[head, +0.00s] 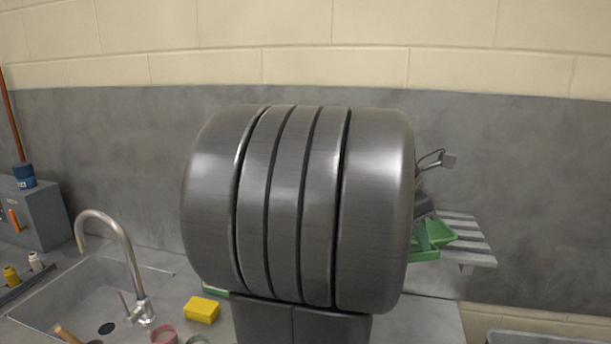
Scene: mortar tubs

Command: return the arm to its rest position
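A large dark grey ribbed cylinder, a link of my own arm, fills the middle of the head view and hides much behind it. Only a small dark part, which looks like the end of my arm, shows past its right edge, with a small grey piece and a thin cable above. The fingers of my gripper are hidden, so I cannot see whether it is open, shut or holding anything.
A green tub (437,236) shows beside a grey slatted rack (470,237) at right, partly hidden. At left are a sink with a curved tap (125,250), a yellow sponge-like block (202,309), a reddish round tub (164,334) and a grey box (38,215).

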